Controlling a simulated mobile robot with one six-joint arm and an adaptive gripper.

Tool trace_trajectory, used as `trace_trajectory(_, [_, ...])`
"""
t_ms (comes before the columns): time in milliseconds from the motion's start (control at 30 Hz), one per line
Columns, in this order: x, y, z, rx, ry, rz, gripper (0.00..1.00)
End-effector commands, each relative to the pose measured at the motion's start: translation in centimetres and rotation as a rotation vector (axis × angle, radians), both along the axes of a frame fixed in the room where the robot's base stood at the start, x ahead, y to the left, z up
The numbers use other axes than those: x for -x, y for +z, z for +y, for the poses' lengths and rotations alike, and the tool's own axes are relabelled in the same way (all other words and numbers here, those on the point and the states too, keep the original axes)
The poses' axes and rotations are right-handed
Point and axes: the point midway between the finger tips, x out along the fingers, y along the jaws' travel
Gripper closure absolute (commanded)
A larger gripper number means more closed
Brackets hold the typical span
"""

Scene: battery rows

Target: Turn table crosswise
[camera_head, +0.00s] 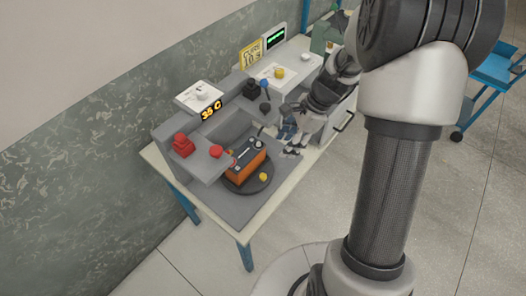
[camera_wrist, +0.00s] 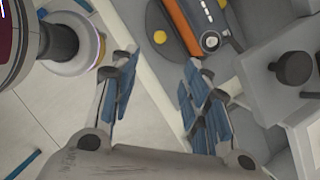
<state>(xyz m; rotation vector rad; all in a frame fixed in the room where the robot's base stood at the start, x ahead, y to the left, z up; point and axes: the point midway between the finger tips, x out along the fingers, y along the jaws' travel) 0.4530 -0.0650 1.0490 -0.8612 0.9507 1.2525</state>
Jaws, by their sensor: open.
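The dark round turntable (camera_head: 254,186) sits on the grey bench top, and an orange and black battery (camera_head: 246,164) lies on it. A small yellow knob (camera_head: 263,177) is near the turntable's front edge. In the wrist view the turntable (camera_wrist: 156,18) is at the top, cut by the frame, with the yellow knob (camera_wrist: 160,37) and part of the battery (camera_wrist: 182,22). My gripper (camera_head: 290,142) is open and empty, to the right of the turntable and apart from it. Its blue-padded fingers (camera_wrist: 160,75) stand wide apart in the wrist view.
A grey raised housing with a "35 C" display (camera_head: 211,110) stands behind the turntable. Red button blocks (camera_head: 183,145) are at its left, and dark knobs (camera_head: 251,88) at its right. The bench's front edge drops to open floor (camera_head: 285,215). A blue cart (camera_head: 494,70) stands far right.

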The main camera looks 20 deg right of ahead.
Motion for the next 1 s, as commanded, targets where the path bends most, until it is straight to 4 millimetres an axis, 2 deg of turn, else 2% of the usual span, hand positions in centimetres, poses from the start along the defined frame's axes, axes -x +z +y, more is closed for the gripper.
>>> trace_trajectory(267, [-0.3,-2.6,0.4,-0.013,-0.036,0.019,0.57])
trace_trajectory(800, [-0.9,-13.3,4.8,-0.011,-0.033,0.019,0.57])
trace_trajectory(1000, [-1.2,-15.9,5.9,-0.011,-0.032,0.017,0.57])
